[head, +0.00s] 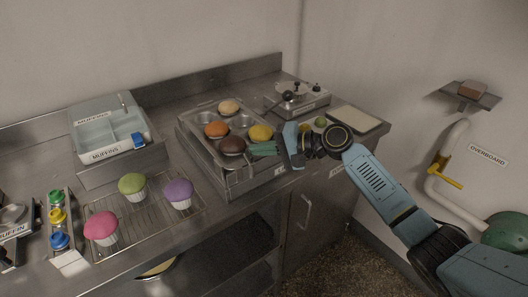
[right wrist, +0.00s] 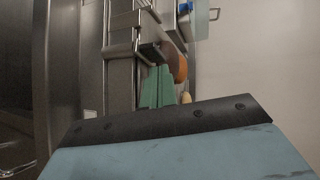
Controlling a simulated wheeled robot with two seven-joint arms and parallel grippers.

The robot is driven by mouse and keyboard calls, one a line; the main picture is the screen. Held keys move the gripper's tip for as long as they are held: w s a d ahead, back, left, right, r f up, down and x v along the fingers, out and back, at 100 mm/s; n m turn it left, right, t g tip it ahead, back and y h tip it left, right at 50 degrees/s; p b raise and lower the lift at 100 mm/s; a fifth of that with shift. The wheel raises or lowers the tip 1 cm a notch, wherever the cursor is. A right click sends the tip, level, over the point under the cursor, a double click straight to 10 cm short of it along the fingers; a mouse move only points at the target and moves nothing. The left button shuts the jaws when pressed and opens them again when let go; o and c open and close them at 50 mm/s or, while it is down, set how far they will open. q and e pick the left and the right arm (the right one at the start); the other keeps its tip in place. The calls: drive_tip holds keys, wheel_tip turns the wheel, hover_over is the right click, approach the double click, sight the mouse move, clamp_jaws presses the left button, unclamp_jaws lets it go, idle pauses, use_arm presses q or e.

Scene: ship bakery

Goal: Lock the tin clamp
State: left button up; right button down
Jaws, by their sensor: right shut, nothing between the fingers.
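The muffin tin (head: 207,151) sits in a raised metal holder (head: 243,181) on the counter. It holds orange (head: 216,130), yellow (head: 260,133), brown (head: 232,146) and tan (head: 229,107) muffins, and at least one cup looks empty. My right gripper (head: 263,149) is shut and empty, its green fingertips by the tin's front right edge near the brown and yellow muffins. In the right wrist view the green fingers (right wrist: 157,88) lie together beside the metal holder edge (right wrist: 122,55), with the orange muffin (right wrist: 180,67) beyond. I cannot make out the clamp clearly; my gripper may hide it. My left gripper is not in view.
A wire rack (head: 153,222) with pink, green and purple muffins stands at the left. Behind it is a labelled muffin box (head: 108,154). A unit with black knobs (head: 301,99) and a pale board (head: 354,119) lie to the right.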

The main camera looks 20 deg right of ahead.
drive_tip(key=shift+s+a+r+p, duration=0.1)
drive_tip(key=shift+s+a+p, duration=0.2)
drive_tip(key=shift+s+p, duration=0.1)
